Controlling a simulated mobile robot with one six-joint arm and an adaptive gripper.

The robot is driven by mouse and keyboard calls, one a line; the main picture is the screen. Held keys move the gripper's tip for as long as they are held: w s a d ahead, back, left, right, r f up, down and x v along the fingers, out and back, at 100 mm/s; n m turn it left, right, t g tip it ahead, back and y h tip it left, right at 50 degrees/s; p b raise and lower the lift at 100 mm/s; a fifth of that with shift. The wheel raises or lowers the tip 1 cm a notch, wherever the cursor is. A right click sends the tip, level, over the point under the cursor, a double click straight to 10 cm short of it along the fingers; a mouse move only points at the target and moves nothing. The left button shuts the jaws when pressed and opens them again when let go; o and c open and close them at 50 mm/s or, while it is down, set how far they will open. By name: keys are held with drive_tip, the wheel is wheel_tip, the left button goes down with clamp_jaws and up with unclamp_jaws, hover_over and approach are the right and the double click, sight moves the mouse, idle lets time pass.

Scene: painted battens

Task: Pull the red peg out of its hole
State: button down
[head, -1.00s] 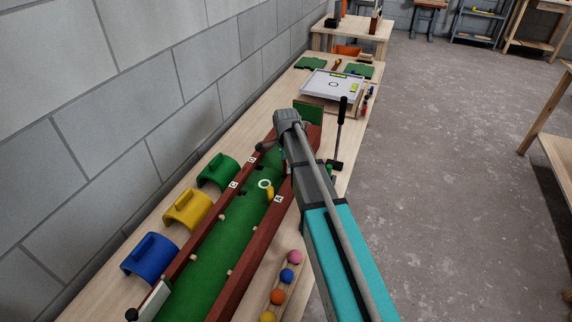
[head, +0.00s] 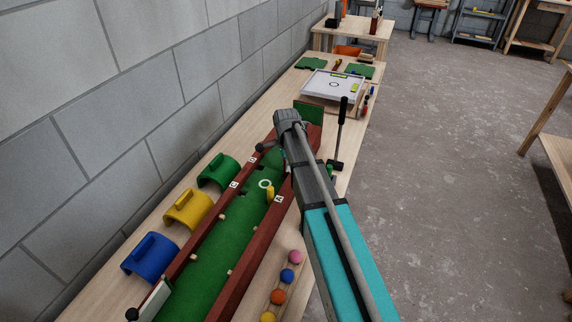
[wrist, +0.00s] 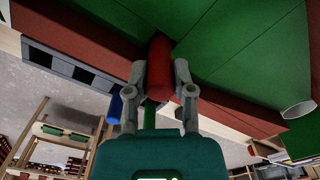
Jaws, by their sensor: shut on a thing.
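The red peg (wrist: 159,62) is a thick red cylinder in the wrist view, between the two fingers of my gripper (wrist: 160,80). The fingers are shut on its sides near its near end. Its far end meets the dark red rail and green bed (wrist: 235,45); I cannot tell how deep it sits in its hole. In the head view my arm hides the peg and the fingertips. The long trough (head: 199,270) with a green bed and dark red sides runs along the bench under my arm.
Blue (head: 149,257), yellow (head: 188,208) and green (head: 217,171) arched blocks stand left of the trough. Several coloured balls, including a pink ball (head: 295,257), lie in a row to its right. A black-handled lever (head: 341,125) stands beyond my arm.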

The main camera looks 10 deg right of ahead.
drive_tip(key=shift+r+p, duration=0.35)
drive_tip(key=shift+r, duration=0.05)
drive_tip(key=shift+r+p, duration=2.05)
drive_tip(key=shift+p, duration=0.05)
drive_tip(key=shift+r, duration=0.1)
drive_tip(key=shift+r+p, duration=1.5)
drive_tip(key=shift+p, duration=0.05)
